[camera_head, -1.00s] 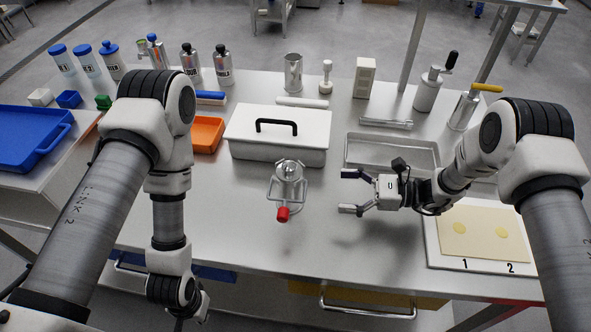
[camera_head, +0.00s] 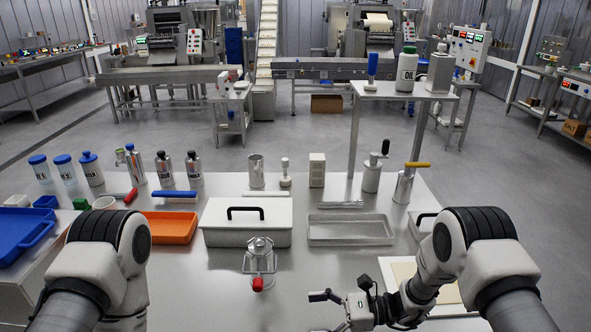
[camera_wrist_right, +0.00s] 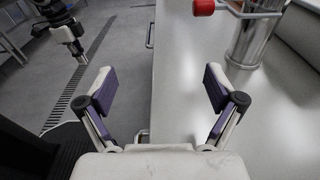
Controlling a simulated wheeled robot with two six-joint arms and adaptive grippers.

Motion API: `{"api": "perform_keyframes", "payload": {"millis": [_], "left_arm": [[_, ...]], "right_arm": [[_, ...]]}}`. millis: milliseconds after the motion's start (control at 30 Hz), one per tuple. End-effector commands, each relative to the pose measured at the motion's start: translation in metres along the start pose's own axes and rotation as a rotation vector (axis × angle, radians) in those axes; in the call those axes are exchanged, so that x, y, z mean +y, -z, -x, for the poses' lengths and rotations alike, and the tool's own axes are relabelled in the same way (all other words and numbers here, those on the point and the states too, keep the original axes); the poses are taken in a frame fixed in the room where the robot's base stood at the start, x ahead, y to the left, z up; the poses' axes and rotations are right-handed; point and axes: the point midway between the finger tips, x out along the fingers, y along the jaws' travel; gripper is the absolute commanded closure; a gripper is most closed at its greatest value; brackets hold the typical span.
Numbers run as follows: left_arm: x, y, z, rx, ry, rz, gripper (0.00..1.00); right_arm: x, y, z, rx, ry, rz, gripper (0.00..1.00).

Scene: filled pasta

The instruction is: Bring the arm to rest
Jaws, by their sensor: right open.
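My right gripper (camera_head: 322,313) is open and empty at the bottom of the head view, low and right of the metal stand with a red knob (camera_head: 258,284). In the right wrist view the right gripper (camera_wrist_right: 160,88) shows its two purple-padded fingers wide apart, with nothing between them. The table's edge runs beneath it there. Part of my left arm, with its dark end (camera_wrist_right: 75,42) hanging down, shows at the upper left of the right wrist view. The jaws of my left gripper are too small to read there, and that gripper is outside the head view.
The steel table (camera_head: 200,285) holds a white lidded box (camera_head: 245,235), an orange tray (camera_head: 170,228), a metal tray (camera_head: 350,231) and a pale board (camera_head: 403,270). Bottles and tools stand along the back. A blue tray (camera_head: 22,235) is at left. Floor shows beside the table.

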Motion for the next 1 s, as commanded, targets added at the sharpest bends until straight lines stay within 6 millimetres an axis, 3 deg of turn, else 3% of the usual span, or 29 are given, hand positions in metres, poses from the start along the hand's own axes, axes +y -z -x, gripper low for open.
{"api": "perform_keyframes", "payload": {"millis": [167, 367, 567, 667, 767, 833, 900, 1000], "left_arm": [[0.000, 0.001, 0.001, 0.003, 0.000, 0.000, 1.00], [0.000, 0.001, 0.001, 0.003, 0.000, 0.000, 1.00], [0.000, 0.001, 0.001, 0.002, 0.000, 0.000, 1.00], [0.000, 0.001, 0.001, 0.002, 0.000, 0.000, 1.00], [0.000, 0.001, 0.001, 0.002, 0.000, 0.000, 1.00], [0.000, 0.001, 0.001, 0.002, 0.000, 0.000, 1.00], [0.000, 0.001, 0.001, 0.002, 0.000, 0.000, 1.00], [0.000, 0.001, 0.001, 0.002, 0.000, 0.000, 1.00]], "right_arm": [[0.034, 0.015, 0.001, 0.038, -0.061, -0.066, 0.08], [0.084, 0.047, 0.007, 0.159, -0.158, -0.131, 0.08], [0.159, 0.090, 0.026, 0.363, -0.319, -0.171, 0.08], [0.212, 0.115, 0.049, 0.506, -0.451, -0.159, 0.08], [0.279, 0.141, 0.091, 0.694, -0.652, -0.080, 0.08], [0.323, 0.157, 0.132, 0.831, -0.832, 0.058, 0.08], [0.347, 0.168, 0.168, 0.935, -0.987, 0.258, 0.08], [0.349, 0.178, 0.197, 1.021, -1.128, 0.607, 0.08]]}}
